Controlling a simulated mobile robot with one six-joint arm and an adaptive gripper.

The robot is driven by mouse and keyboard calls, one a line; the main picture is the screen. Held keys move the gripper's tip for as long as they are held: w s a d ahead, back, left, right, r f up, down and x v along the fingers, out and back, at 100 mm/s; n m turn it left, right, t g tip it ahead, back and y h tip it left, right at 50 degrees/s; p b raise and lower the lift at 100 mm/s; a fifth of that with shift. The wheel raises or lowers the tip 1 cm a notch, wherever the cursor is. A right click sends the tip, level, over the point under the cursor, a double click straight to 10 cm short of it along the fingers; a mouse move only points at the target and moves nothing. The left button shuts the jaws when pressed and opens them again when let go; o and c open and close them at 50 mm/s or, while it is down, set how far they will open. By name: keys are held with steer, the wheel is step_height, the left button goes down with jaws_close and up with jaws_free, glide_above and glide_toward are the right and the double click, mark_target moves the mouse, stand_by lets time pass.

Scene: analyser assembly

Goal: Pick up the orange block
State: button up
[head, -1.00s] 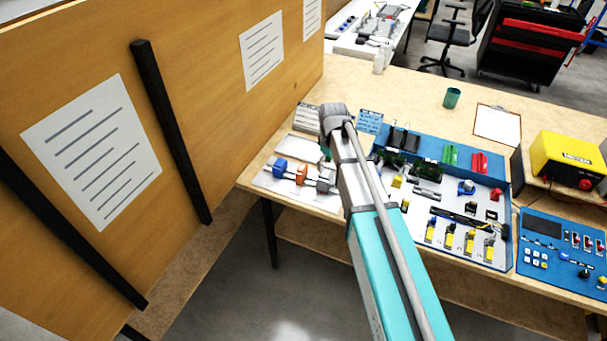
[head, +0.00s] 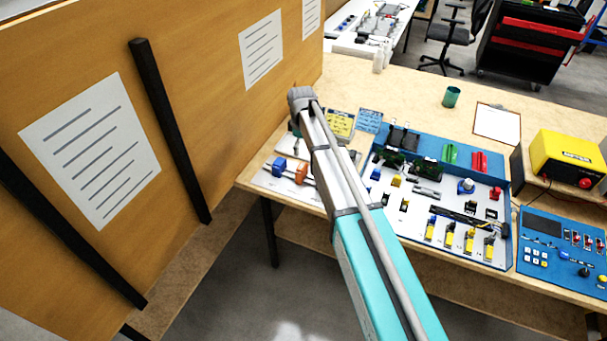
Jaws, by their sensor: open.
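The orange block (head: 301,173) sits on a light board near the front left edge of the table, in the head view. A blue block (head: 279,165) stands just left of it on the same board. My arm runs from the bottom of the picture up past the right side of the orange block, and its grey upper joint shows above and behind the blocks. I cannot make out my gripper's fingers. The part of the board right of the orange block is hidden by my arm.
A blue-edged tray (head: 509,215) with several small parts lies right of my arm. A yellow meter (head: 569,158), a blue control panel (head: 548,262), a green cup (head: 452,97) and a clipboard (head: 497,123) stand farther right. A wooden wall (head: 215,90) rises at the left.

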mark_target(302, 167)
steer(key=shift+f+b, duration=3.95)
steer(key=shift+f, duration=0.15)
steer(key=shift+f+b, duration=2.6)
steer(key=c, duration=0.9)
steer(key=shift+s+r+p, duration=0.1)
steer(key=shift+r+p, duration=0.1)
steer(key=shift+p, duration=0.1)
